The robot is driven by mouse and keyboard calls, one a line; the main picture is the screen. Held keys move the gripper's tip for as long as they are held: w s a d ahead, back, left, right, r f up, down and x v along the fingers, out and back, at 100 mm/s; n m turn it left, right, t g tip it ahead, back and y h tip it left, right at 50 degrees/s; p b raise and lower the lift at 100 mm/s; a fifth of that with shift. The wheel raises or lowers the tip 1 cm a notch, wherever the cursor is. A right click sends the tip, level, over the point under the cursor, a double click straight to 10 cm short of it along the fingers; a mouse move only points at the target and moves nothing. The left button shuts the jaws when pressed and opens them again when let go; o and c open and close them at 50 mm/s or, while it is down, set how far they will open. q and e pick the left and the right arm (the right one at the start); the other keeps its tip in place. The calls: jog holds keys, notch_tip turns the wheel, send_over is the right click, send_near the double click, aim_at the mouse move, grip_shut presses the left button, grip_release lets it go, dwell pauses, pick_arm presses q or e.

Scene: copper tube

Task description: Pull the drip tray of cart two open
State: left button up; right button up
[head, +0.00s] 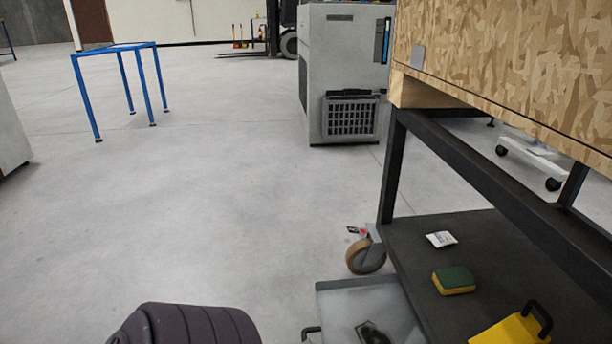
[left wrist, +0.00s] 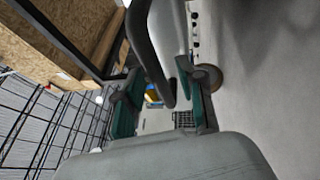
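The cart has a black frame, a dark lower shelf (head: 400,235) and a chipboard body above. A grey drip tray (head: 340,300) sticks out from below the shelf at the bottom of the head view, with a dark item lying in it. Part of its dark handle (head: 311,333) shows at its left edge. In the left wrist view a thick dark bent bar (left wrist: 150,45), seemingly that handle, reaches between the teal-padded fingers of my left gripper (left wrist: 160,105). The fingers stand apart with a gap showing; contact is unclear. My right gripper is out of view.
A sponge (head: 454,280), a white packet (head: 441,239) and a yellow object (head: 510,331) lie on the shelf. A grey machine (head: 343,75) and a blue frame (head: 115,47) stand farther back.

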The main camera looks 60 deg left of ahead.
pick_arm(q)
jog(key=s+f, duration=0.2)
jog(key=s, duration=0.9)
jog(key=shift+s, duration=0.25)
jog(key=shift+f, duration=0.1)
